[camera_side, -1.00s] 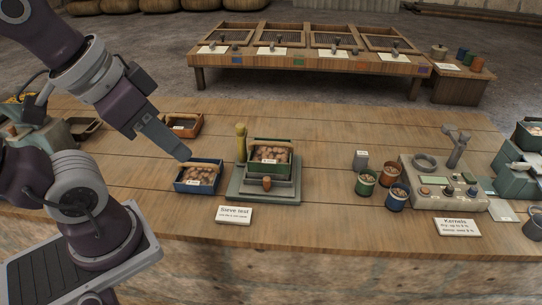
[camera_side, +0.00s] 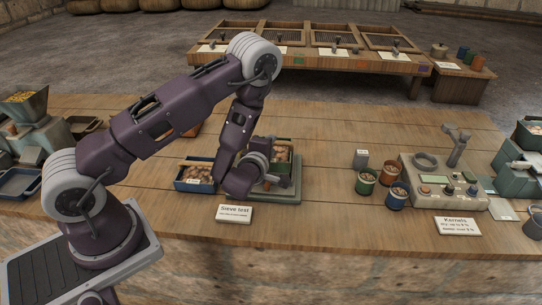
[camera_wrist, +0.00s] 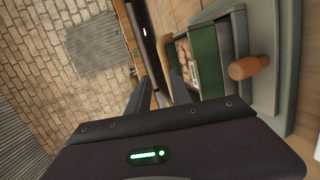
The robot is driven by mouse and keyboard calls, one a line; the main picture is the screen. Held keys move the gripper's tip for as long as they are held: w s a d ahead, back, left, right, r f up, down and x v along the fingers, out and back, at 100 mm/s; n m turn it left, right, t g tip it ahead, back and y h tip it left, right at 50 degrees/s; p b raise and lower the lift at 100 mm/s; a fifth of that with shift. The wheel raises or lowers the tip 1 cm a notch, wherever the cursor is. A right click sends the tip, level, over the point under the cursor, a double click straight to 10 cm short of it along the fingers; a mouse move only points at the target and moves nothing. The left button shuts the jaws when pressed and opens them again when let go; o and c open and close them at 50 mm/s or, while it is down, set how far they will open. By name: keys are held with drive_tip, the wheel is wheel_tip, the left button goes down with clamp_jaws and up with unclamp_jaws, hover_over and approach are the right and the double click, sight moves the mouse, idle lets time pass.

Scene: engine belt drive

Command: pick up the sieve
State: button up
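The sieve appears to be the green box of brown nuts on top of the grey sieve-test stand (camera_side: 293,190). In the side view my wrist covers much of the green box (camera_side: 284,146). The wrist view shows its green wall (camera_wrist: 205,45), its nuts and a white label. My gripper (camera_wrist: 160,93) is at the near side of the box, its dark fingers apart, with a tan handle-like piece close to them. Contact cannot be told. In the side view the fingertips are hidden behind my wrist. An orange-brown knob (camera_wrist: 250,67) sticks out from the stand.
A blue box of nuts (camera_side: 193,174) stands just left of the stand. The "Sieve test" card (camera_side: 234,213) lies in front.

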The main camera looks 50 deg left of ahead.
drive_tip(key=shift+t, duration=0.5)
drive_tip(key=w+a+f, duration=0.1)
drive_tip(key=w+a, duration=0.1)
drive_tip(key=w+a+f, duration=0.2)
drive_tip(key=shift+w+a+f, duration=0.1)
drive_tip(key=shift+a+f, duration=0.1)
drive_tip(key=shift+a, duration=0.05)
clamp_jaws()
idle(1.0)
